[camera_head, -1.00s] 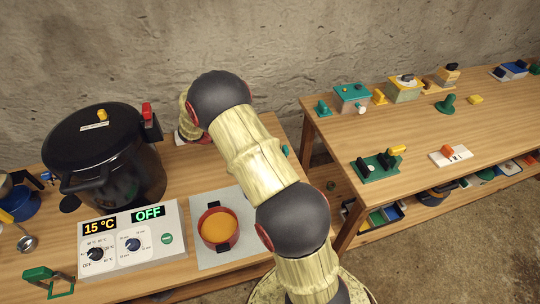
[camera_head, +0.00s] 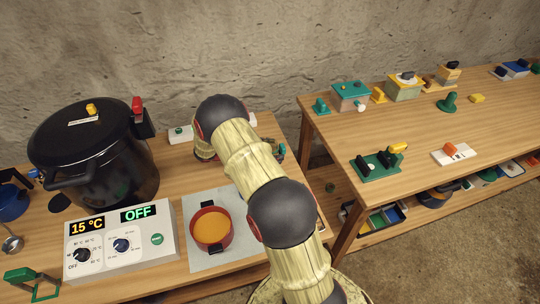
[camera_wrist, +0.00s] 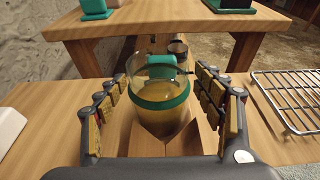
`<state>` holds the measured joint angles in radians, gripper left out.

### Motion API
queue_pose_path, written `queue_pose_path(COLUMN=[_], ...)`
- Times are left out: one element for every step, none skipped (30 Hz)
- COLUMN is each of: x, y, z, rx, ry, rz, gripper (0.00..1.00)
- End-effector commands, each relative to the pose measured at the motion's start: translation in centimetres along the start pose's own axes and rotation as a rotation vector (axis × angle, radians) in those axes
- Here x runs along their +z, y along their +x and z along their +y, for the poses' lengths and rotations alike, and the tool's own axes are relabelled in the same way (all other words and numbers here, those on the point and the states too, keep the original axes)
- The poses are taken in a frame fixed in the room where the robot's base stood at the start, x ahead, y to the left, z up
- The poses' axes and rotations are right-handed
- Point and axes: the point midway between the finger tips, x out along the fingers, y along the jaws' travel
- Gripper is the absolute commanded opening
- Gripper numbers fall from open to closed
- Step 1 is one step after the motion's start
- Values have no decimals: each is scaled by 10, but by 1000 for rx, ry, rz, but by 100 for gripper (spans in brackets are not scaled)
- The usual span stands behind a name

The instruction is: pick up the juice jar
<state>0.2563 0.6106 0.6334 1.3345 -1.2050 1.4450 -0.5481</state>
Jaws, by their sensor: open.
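A glass jar (camera_wrist: 160,95) with a clear domed top, a green ring around it and yellowish contents stands upright in the middle of the wrist view. My gripper (camera_wrist: 163,82) is open, with one row of finger pads left of the jar and the other right of it. Gaps show on both sides of the jar. A light wooden piece with a notch (camera_wrist: 150,147) is at the jar's base. In the head view my arm hides most of the gripper and jar.
A wire rack (camera_wrist: 290,95) lies right of the jar. A second table (camera_head: 420,135) stands beyond. A black pot (camera_head: 95,150), control box (camera_head: 120,240) and red pan of orange liquid (camera_head: 211,228) sit on the near table.

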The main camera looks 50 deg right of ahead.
Motion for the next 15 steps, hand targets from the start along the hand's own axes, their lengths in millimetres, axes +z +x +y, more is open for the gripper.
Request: queue_pose_path(x=[-3, -4, -3, -3, -3, -2, -2, -2, -2, -1, -1, -1, -1, -1, -1], y=[10, 14, 20, 25, 28, 31, 32, 33, 33, 33, 32, 32, 32, 32, 32], z=[0, 1, 1, 0, 0, 1, 1, 1, 1, 1, 1, 1, 1, 1, 1], rx=[-3, -3, -3, -4, -3, -3, -2, -1, -1, 0, 0, 0, -1, -1, -1], ry=[1, 1, 0, 0, 0, -1, -1, -1, -1, -1, -1, -1, -1, -1, -1], rz=[1, 0, -1, -1, -1, 0, 0, 0, 0, 0, 0, 0, 0, 0, 0], gripper=[68, 68, 68, 68, 68, 68, 68, 68, 68, 68, 68, 68, 68, 67, 65])
